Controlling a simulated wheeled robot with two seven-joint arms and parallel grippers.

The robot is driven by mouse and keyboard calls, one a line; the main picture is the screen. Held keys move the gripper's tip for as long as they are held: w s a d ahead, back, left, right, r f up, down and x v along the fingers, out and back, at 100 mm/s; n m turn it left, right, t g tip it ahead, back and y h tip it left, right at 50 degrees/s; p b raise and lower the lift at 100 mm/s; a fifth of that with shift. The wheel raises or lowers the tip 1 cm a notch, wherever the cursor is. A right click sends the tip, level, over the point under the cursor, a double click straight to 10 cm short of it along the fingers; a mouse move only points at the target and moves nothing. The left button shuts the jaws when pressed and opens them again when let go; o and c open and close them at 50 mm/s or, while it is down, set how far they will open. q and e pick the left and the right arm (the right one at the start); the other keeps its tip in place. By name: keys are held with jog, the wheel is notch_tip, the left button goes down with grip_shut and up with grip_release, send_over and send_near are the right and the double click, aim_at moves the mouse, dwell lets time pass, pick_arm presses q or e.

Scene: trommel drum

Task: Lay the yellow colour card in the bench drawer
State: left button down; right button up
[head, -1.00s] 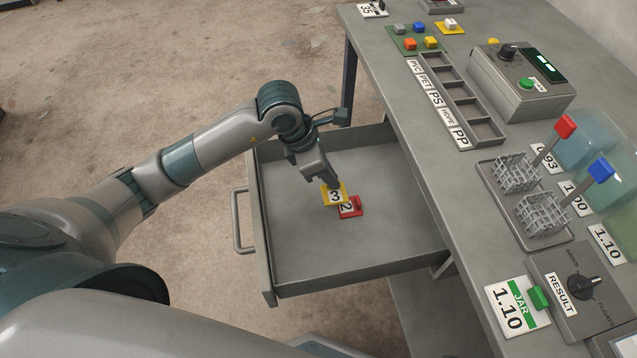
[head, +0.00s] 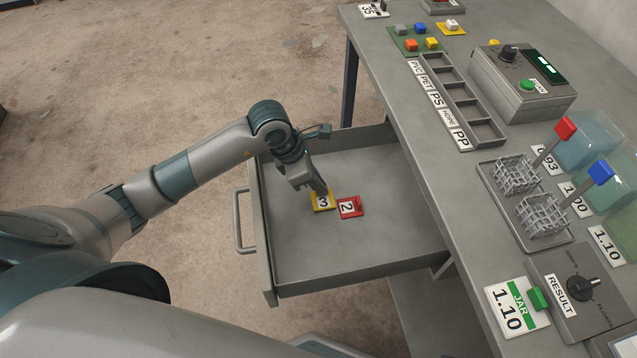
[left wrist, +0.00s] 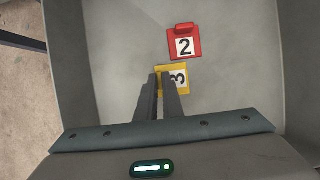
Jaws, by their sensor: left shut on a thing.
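The yellow colour card (head: 322,202), marked 3, is inside the open bench drawer (head: 380,250), at or just above its floor; I cannot tell if it touches. My left gripper (head: 323,190) reaches down into the drawer and is shut on the yellow card. The left wrist view shows the two fingers (left wrist: 160,97) at the yellow card (left wrist: 173,79), partly covering its number. A red card (head: 350,207) marked 2 lies on the drawer floor just right of the yellow one. My right gripper is not in view.
The drawer's handle (head: 241,220) is on its left front. The bench top (head: 440,190) holds a sorting tray (head: 473,103), a grey device (head: 520,90), wire baskets (head: 540,212) and a result box (head: 582,290). The drawer floor right of the cards is clear.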

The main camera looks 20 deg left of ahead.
pick_arm(q)
jog(key=shift+f, duration=0.25)
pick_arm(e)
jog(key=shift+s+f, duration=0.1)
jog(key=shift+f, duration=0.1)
pick_arm(q)
jog(key=shift+f, duration=0.1)
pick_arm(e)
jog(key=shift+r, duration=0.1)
pick_arm(q)
jog(key=c, duration=1.9)
grip_release()
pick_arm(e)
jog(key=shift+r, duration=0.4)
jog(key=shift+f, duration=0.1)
pick_arm(q)
jog(key=shift+r, duration=0.3)
jog(key=v, duration=1.1)
jog(key=shift+a+r, duration=0.2)
jog(key=shift+r, duration=0.1)
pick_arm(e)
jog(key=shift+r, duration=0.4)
